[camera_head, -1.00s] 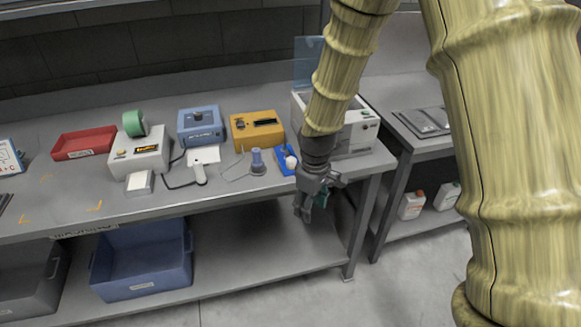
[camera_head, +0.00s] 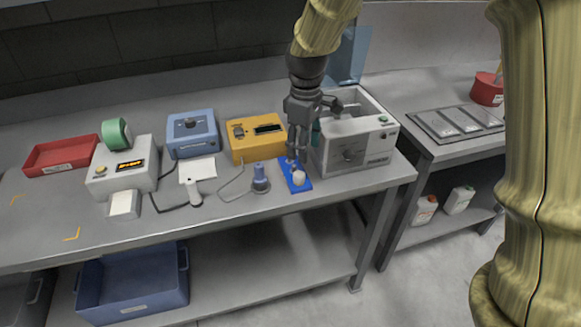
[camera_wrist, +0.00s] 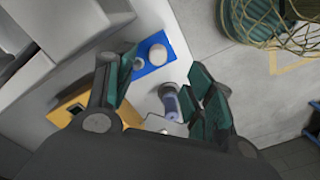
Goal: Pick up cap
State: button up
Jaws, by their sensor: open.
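A small white round piece that looks like the cap (camera_head: 299,178) sits on a blue tray (camera_head: 304,188) near the front edge of the bench. In the wrist view the white cap (camera_wrist: 157,54) is on the blue tray (camera_wrist: 150,72), beyond the fingertips. My gripper (camera_head: 294,152) is above the back part of the tray, pointing down, with the cap just in front of it. In the wrist view the fingers of my gripper (camera_wrist: 162,78) are apart with nothing held between them. The gripper hides the back end of the tray in the head view.
A blue-topped dispenser (camera_head: 261,180) stands left of the tray. A yellow device (camera_head: 256,150) is behind it. A white bath-like machine (camera_head: 350,160) stands close on the right. A white hand tool (camera_head: 194,195) and a wire lie farther left. The bench front edge is close to the tray.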

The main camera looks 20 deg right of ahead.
send_over(300, 174)
notch_tip(300, 174, down, 5)
jog(key=shift+d+f, duration=0.1)
jog(key=shift+d, duration=0.05)
jog(key=shift+s+f+p, duration=0.1)
jog(key=shift+f+p, duration=0.3)
jog(key=shift+f, duration=0.2)
jog(key=shift+f+p, duration=0.35)
jog(key=shift+f, duration=1.8)
jog(key=c, duration=0.8)
